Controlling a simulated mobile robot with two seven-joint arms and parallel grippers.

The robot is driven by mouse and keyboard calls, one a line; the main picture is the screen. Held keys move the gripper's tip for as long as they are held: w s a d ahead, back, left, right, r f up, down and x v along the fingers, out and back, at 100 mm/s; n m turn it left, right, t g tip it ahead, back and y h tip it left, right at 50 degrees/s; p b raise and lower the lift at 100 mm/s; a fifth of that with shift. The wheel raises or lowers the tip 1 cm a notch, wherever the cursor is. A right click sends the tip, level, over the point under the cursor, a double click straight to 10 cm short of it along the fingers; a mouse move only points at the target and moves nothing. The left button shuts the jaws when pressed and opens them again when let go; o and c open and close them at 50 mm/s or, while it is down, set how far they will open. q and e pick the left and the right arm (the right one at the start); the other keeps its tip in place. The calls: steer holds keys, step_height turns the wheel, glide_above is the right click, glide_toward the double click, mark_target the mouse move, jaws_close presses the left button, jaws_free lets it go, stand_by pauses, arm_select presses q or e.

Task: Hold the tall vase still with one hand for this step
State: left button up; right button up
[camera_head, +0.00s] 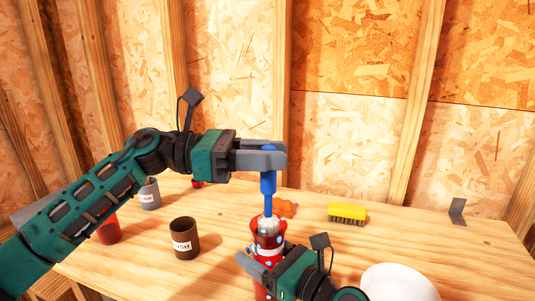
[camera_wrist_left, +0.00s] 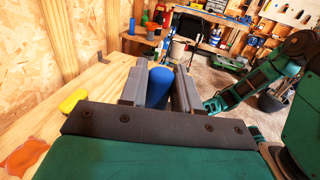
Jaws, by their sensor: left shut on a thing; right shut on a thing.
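The tall vase (camera_head: 267,241) is red with blue and white spots and stands upright on the wooden bench. My right gripper (camera_head: 262,262) is shut on its side, low in the head view. My left gripper (camera_head: 274,156) is above the vase, shut on the blue handle of a brush (camera_head: 268,184). The brush points down, and its whitish head is at the vase mouth, partly inside; how deep it reaches is hidden. In the left wrist view the blue handle (camera_wrist_left: 160,86) sits between the fingers. The vase's lower part is hidden by my right gripper and the frame edge.
A brown labelled cup (camera_head: 184,240), a grey cup (camera_head: 149,196) and a red cup (camera_head: 108,231) stand left. A yellow brush (camera_head: 347,213) and an orange item (camera_head: 286,208) lie behind the vase. A white plate (camera_head: 400,284) is front right. The bench's right side is mostly clear.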

mark_target(268, 178)
arm_select(q)
steer(key=shift+f, duration=2.15)
steer(key=shift+r, duration=6.25)
arm_select(e)
steer(key=o, duration=1)
